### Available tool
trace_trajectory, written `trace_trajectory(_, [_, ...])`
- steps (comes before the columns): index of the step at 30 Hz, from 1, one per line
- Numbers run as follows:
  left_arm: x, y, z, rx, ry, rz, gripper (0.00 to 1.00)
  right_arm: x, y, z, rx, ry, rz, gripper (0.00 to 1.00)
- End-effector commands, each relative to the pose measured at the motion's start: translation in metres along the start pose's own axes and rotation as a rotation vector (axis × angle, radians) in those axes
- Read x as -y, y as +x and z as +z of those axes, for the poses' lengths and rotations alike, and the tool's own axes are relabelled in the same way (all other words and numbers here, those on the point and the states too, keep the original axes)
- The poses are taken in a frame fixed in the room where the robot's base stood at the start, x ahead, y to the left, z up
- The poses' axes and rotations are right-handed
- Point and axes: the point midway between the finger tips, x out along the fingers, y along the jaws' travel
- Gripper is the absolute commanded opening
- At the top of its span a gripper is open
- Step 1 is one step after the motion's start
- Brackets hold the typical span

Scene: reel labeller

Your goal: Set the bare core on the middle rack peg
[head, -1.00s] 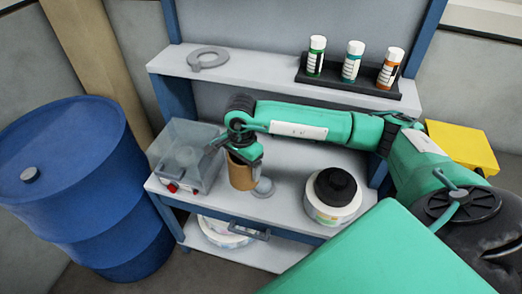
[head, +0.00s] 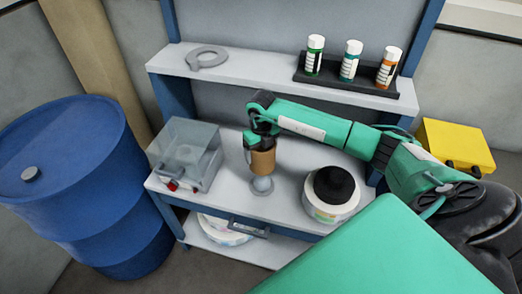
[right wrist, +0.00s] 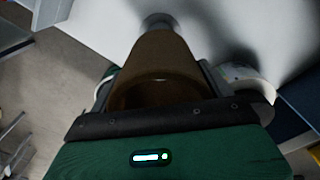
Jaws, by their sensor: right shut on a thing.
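The bare core, a brown cardboard tube (head: 263,163), is held upright in my right gripper (head: 259,143) above the workbench. My right gripper is shut on it, and the core also fills the middle of the right wrist view (right wrist: 158,60). A small grey round-based piece (head: 262,186) stands on the bench just below the core in the head view; a grey round shape shows past the core's far end in the right wrist view (right wrist: 158,20). I cannot tell whether core and piece touch. No row of rack pegs can be made out. My left gripper is not in view.
A clear-lidded box (head: 185,155) stands left of the core, and a white reel with a black hub (head: 333,193) right. A grey ring (head: 207,52) and a black holder of bottles (head: 358,88) are on the upper shelf. A blue drum (head: 70,185) stands left.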

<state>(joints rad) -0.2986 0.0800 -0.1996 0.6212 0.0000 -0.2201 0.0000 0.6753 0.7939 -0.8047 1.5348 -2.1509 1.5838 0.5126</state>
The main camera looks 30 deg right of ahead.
Motion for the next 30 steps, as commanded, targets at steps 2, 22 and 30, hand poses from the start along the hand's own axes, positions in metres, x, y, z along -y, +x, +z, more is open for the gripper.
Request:
trace_trajectory(2, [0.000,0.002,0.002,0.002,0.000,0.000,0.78,0.000,0.003,0.000,0.000,0.004,0.000,0.58])
trace_trajectory(22, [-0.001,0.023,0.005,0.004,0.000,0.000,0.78,0.000,0.040,0.000,0.001,0.000,0.001,0.58])
trace_trajectory(30, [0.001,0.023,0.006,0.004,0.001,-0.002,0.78,0.000,0.040,0.000,0.001,0.000,0.000,0.58])
